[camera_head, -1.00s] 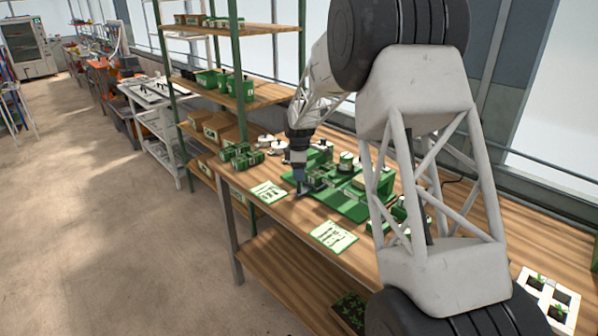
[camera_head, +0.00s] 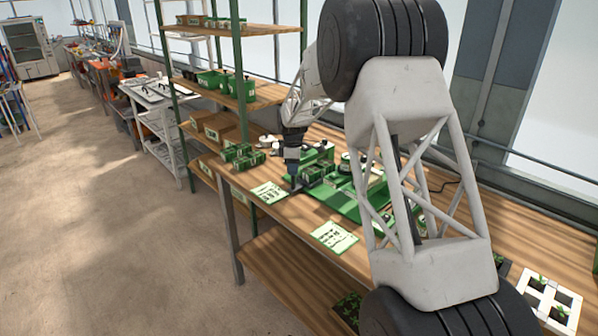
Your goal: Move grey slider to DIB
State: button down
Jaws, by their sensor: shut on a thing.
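A green tray seeder (camera_head: 347,205) lies on the wooden workbench, partly hidden by my arm. My gripper (camera_head: 294,178) is low over the seeder's left end, pointing down. It is shut on a small dark grey piece, the grey slider (camera_head: 301,187), at the seeder's left edge. The jaws and the slider are small here, so I cannot tell its exact fit on the seeder. No mark reading DIB is legible.
Two printed cards, one on the left (camera_head: 268,192) and one nearer (camera_head: 334,236), lie along the bench's front edge. Small green boxes (camera_head: 240,154) stand left of the seeder. A white seedling tray (camera_head: 549,302) is at lower right. Shelves (camera_head: 215,87) rise behind.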

jog(key=w+a, duration=0.4)
jog(key=shift+w+a+r, duration=0.15)
jog(key=shift+w+a, duration=0.2)
jog(key=c, duration=0.9)
grip_release()
notch_tip(320, 180, up, 8)
jog(key=shift+f, duration=0.2)
